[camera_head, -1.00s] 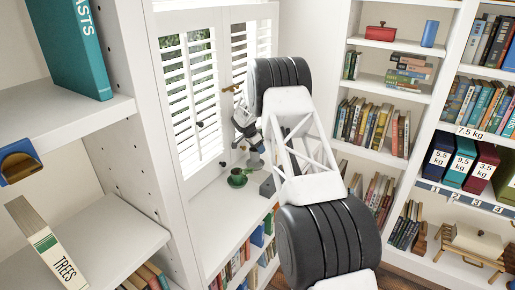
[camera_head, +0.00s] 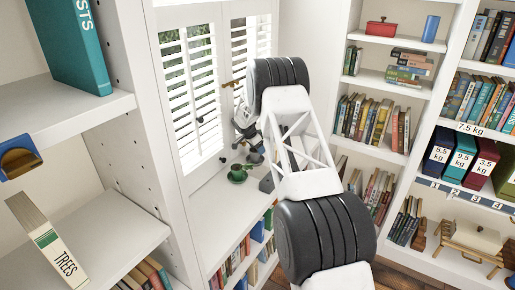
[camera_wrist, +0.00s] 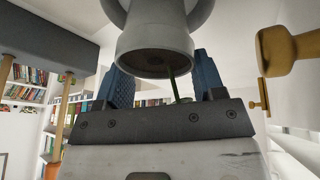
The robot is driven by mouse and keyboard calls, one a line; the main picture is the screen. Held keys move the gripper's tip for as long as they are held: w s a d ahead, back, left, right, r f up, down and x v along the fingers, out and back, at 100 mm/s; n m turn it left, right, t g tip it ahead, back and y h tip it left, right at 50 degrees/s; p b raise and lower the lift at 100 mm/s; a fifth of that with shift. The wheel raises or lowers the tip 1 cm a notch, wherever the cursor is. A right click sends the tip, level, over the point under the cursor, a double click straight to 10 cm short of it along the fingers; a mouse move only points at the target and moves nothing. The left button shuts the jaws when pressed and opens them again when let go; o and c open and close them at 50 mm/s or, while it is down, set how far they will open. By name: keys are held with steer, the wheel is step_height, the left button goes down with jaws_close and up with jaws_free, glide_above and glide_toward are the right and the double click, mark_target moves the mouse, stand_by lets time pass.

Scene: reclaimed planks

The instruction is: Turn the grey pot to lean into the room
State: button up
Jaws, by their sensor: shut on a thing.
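The grey pot (camera_wrist: 155,28) fills the top middle of the wrist view, with a round, dark-centred end facing the camera. My gripper (camera_wrist: 163,80) has its blue-padded fingers on both sides of the pot, shut on it. A thin green stem shows just below the pot. In the head view my gripper (camera_head: 250,138) is at the window end of the white sill, and the pot (camera_head: 256,157) is a small grey shape just below it, partly hidden by my arm. Its exact tilt, and whether it touches the sill, I cannot tell.
A green cup on a saucer (camera_head: 237,174) stands on the sill close to the pot. A dark grey block (camera_head: 267,184) lies to its right. White shutters with a brass handle (camera_head: 234,83) rise behind. The sill's near part (camera_head: 208,215) is clear.

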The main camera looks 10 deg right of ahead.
steer(key=o, duration=1.3)
steer(key=shift+c, duration=0.2)
steer(key=shift+r, duration=0.1)
